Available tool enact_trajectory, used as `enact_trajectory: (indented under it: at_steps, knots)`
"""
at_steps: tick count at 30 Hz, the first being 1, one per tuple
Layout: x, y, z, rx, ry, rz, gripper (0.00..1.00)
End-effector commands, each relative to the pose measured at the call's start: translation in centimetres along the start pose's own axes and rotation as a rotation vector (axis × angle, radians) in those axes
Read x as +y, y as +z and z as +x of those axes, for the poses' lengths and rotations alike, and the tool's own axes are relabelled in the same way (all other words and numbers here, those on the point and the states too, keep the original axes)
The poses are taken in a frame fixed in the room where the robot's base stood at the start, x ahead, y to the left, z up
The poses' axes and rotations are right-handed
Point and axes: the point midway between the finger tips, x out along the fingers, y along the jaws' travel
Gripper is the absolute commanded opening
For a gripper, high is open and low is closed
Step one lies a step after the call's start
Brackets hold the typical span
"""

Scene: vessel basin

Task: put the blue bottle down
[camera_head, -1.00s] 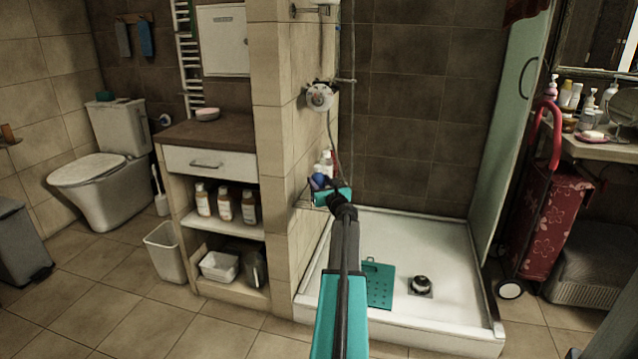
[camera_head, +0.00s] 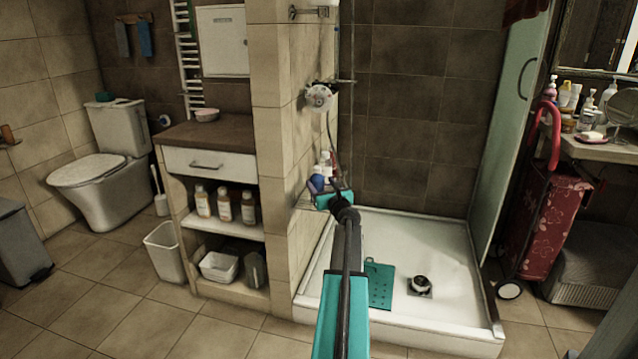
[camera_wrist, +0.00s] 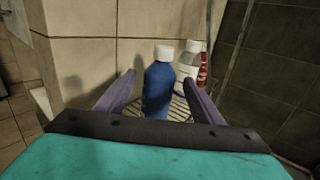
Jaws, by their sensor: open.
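The blue bottle (camera_wrist: 158,88) with a white cap stands upright on a wire corner shelf (camera_wrist: 178,112) in the wrist view. My gripper (camera_wrist: 162,85) is open, with one purple finger on each side of the bottle and a visible gap on both sides. In the head view the blue bottle (camera_head: 316,183) shows only in part, beside my gripper (camera_head: 322,186) at the shower wall. My gripper and arm hide much of the shelf there.
A white bottle (camera_wrist: 191,62) and a red bottle (camera_wrist: 203,70) stand close behind the blue one on the right. The tiled wall (camera_wrist: 95,55) is close on the left. The shower tray (camera_head: 440,245) below holds a teal mat (camera_head: 380,285).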

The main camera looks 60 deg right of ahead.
Motion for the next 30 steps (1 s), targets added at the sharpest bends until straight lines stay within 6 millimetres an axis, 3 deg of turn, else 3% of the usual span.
enact_trajectory:
  at_steps: [21, 30]
  knots:
    - [0.0, 0.0, -7.7, 0.001, -0.002, 0.001, 0.61]
    - [0.0, 0.0, -9.6, 0.000, -0.001, 0.000, 0.61]
